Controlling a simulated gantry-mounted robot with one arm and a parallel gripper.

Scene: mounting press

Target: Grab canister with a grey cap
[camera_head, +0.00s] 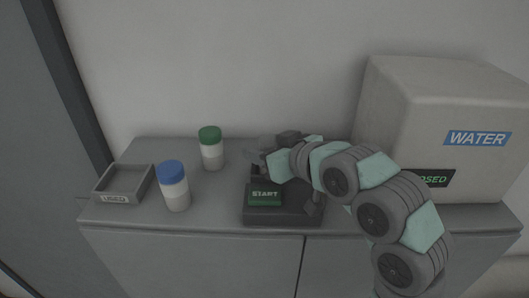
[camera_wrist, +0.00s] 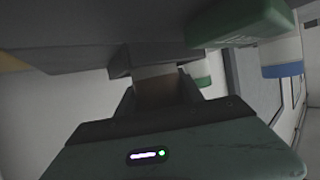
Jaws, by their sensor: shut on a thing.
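My gripper (camera_wrist: 158,96) is shut on a grey-brown piece (camera_wrist: 156,82) at the dark press. Only a small part of this piece shows between the fingers, and I cannot tell whether it is the canister with a grey cap. No grey cap shows clearly in either view. In the head view, my arm covers much of the dark press (camera_head: 283,215), which has a green START button (camera_head: 264,194) in front. My fingertips are hard to make out there.
A white canister with a blue cap (camera_head: 174,186) and one with a green cap (camera_head: 211,148) stand to the left. A grey USED tray (camera_head: 123,184) sits at the cabinet's left end. A large WATER box (camera_head: 430,110) stands right. Cabinet top between canisters and press is clear.

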